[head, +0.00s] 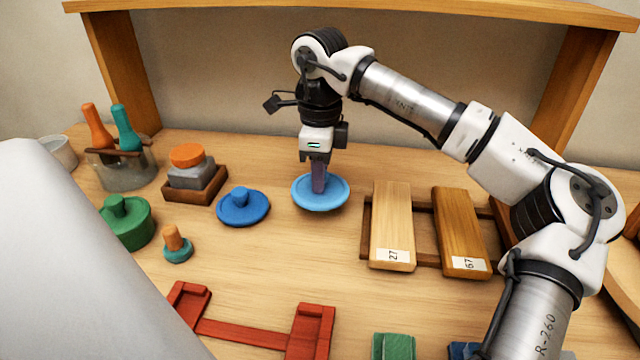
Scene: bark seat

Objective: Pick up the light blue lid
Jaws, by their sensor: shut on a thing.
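The light blue lid (320,200) is a round, shallow disc in the middle of the wooden table, in the head view. My gripper (318,188) points straight down over its centre and is shut on it. The lid's knob is hidden by the fingers. I cannot tell whether the lid's underside touches the table.
A darker blue lid (243,206) lies close on the left. Two wooden planks (393,225) (460,230) lie on a brown frame on the right. A box with grey and orange pieces (196,185) stands back left. A red frame (245,332) lies in front. Bare table lies between.

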